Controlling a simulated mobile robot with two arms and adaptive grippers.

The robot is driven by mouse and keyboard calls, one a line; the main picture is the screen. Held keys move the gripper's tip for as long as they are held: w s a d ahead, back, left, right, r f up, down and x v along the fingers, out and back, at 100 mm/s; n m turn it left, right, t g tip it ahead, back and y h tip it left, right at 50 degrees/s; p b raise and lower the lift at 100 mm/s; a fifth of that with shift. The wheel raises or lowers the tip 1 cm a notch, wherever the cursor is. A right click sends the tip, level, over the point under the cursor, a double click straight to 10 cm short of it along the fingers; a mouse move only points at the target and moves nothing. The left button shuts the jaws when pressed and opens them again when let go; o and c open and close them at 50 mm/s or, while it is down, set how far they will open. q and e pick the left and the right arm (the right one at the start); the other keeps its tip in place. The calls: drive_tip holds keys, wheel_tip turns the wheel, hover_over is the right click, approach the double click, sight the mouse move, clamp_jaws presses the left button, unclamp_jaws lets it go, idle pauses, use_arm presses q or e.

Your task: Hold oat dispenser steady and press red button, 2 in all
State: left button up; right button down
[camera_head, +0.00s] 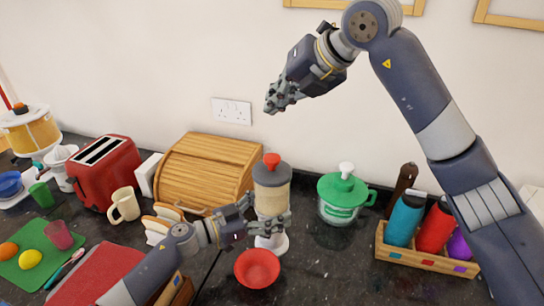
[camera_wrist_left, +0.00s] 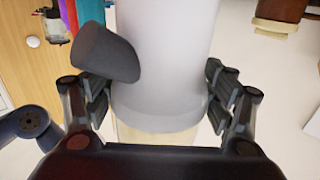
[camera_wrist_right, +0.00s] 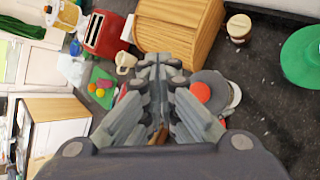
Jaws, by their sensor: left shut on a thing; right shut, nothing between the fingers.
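The oat dispenser (camera_head: 271,198) stands upright on the counter, with a grey top, a pale see-through body and a white base. Its red button (camera_head: 271,160) is on top and also shows in the right wrist view (camera_wrist_right: 200,92). My left gripper (camera_head: 268,224) is shut around the dispenser's body; in the left wrist view the pale cylinder (camera_wrist_left: 165,50) fills the space between its fingers, with a dark spout (camera_wrist_left: 105,53) in front. My right gripper (camera_head: 275,98) is shut and empty, high above the dispenser. A red bowl (camera_head: 257,268) sits in front of the base.
A wooden bread bin (camera_head: 205,170) stands left of the dispenser. A green-lidded jar (camera_head: 343,195) stands to its right, then a wooden caddy (camera_head: 425,258) with bottles. A red toaster (camera_head: 103,170) and cream mug (camera_head: 123,205) are farther left. Dark counter is clear right of the bowl.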

approach(270, 153)
drive_tip(key=shift+w+a+f, duration=0.35)
drive_tip(key=shift+w+a, duration=0.3)
drive_tip(key=shift+w+a+f, duration=0.4)
drive_tip(key=shift+w+a, duration=0.3)
drive_tip(key=shift+w+a+f, duration=0.35)
drive_tip(key=shift+w+a, duration=0.3)
drive_tip(key=shift+f, duration=0.15)
drive_tip(key=shift+f, duration=0.25)
drive_tip(key=shift+f, duration=1.2)
idle(1.1)
drive_tip(key=shift+r, duration=1.6)
drive_tip(key=shift+r, duration=2.5)
